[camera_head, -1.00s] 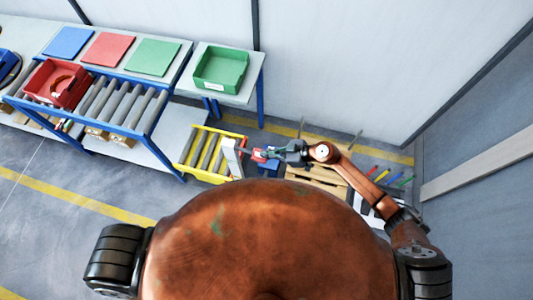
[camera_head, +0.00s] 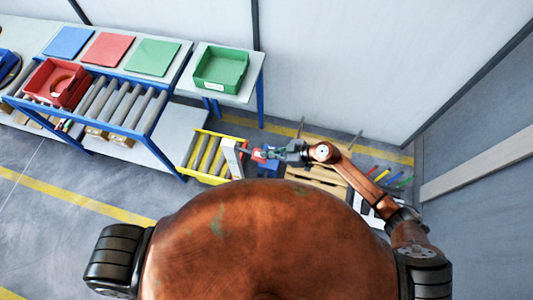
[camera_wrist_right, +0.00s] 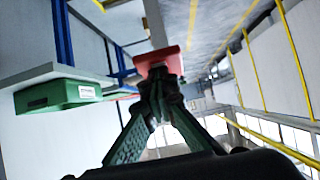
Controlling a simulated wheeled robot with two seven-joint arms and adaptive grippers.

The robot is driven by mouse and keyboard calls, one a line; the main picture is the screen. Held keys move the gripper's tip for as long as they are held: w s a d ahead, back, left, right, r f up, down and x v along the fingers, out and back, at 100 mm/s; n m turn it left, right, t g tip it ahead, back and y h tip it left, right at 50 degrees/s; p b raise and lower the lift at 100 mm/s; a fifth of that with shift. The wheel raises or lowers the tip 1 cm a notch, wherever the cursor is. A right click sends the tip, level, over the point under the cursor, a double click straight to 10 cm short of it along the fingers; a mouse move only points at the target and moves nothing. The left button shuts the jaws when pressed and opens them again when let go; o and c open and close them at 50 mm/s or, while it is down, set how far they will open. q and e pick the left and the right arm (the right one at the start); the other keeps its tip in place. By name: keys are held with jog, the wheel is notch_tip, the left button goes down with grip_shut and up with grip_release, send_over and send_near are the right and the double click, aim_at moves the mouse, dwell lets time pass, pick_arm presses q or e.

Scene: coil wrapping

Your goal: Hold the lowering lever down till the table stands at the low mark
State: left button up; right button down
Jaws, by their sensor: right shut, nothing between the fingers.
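The lift table (camera_head: 186,176) has a yellow frame with rollers and stands low, right of the roller conveyor. A pale post (camera_head: 232,157) stands at its right side; any low mark on it is too small to read. The red lever (camera_head: 258,155) sticks out right of the post. My right gripper (camera_head: 274,154) is shut and empty, its tips at the lever. In the right wrist view, the closed fingertips (camera_wrist_right: 157,80) meet the red lever plate (camera_wrist_right: 158,61); contact looks likely, and how far the lever is pressed cannot be told. My left gripper is out of view.
A roller conveyor (camera_head: 127,100) with a red bin (camera_head: 58,85) is at left. A green bin (camera_head: 221,68) stands on a side table behind the lift table. A wooden pallet (camera_head: 318,174) lies beneath my right arm. Open floor lies at the lower left.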

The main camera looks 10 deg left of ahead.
jog(key=shift+s+d+f, duration=0.2)
jog(key=shift+s+f, duration=0.1)
jog(key=shift+f, duration=0.3)
jog(key=d+r+p, duration=0.4)
jog(key=d+r, duration=0.5)
jog(key=r, duration=0.1)
jog(key=shift+s+d+p, duration=0.2)
jog(key=shift+s+p, duration=0.1)
jog(key=shift+s, duration=0.15)
jog(key=shift+f, duration=0.1)
